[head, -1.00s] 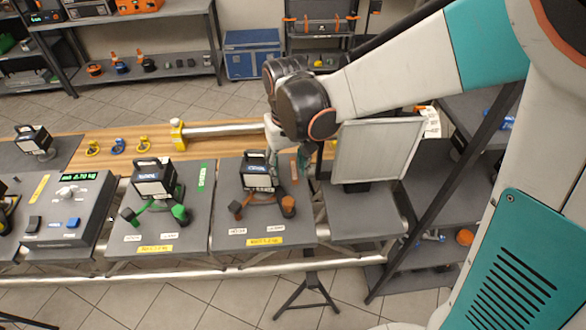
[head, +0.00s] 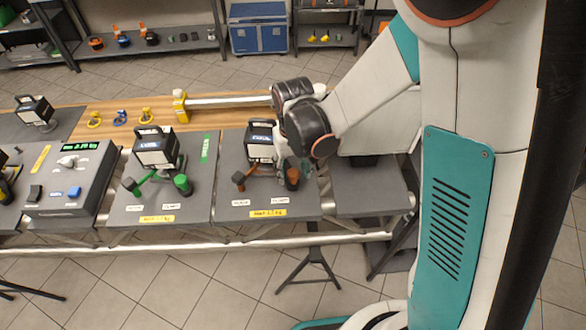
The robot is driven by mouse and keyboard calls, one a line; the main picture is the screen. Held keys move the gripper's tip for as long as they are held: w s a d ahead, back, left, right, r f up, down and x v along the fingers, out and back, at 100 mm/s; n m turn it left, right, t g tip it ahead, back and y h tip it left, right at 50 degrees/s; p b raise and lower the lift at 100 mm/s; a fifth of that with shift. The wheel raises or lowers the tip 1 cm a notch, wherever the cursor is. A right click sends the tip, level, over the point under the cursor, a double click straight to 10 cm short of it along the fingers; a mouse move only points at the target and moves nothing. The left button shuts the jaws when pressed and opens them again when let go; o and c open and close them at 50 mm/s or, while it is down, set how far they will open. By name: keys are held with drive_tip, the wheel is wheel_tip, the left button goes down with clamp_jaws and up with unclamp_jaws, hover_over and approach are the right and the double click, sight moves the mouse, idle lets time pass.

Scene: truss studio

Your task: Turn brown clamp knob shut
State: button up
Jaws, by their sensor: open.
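The brown clamp knob (head: 292,179) stands at the right of a brown mount on the grey plate (head: 227,205) with a yellow label. A black and white lamp-like unit (head: 261,142) sits behind the mount, partly covered by my wrist. My gripper (head: 288,166) is at the upper side of the right knob, pointing down under my dark wrist. It is open. The fingers are small and partly hidden, so I cannot tell whether they touch the knob.
A similar mount with green knobs (head: 183,184) and its own unit (head: 155,149) stands on the plate to the left. A grey control box (head: 68,180) is further left. My arm covers the area at right.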

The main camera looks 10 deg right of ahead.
drive_tip(key=shift+c, duration=0.5)
clamp_jaws()
drive_tip(key=shift+n+b, duration=0.5)
drive_tip(key=shift+n, duration=0.5)
drive_tip(key=shift+n+b, duration=0.35)
drive_tip(key=shift+n, duration=0.85)
drive_tip(key=shift+o, duration=0.5)
unclamp_jaws()
drive_tip(key=shift+r, duration=0.1)
drive_tip(key=shift+r, duration=3.7)
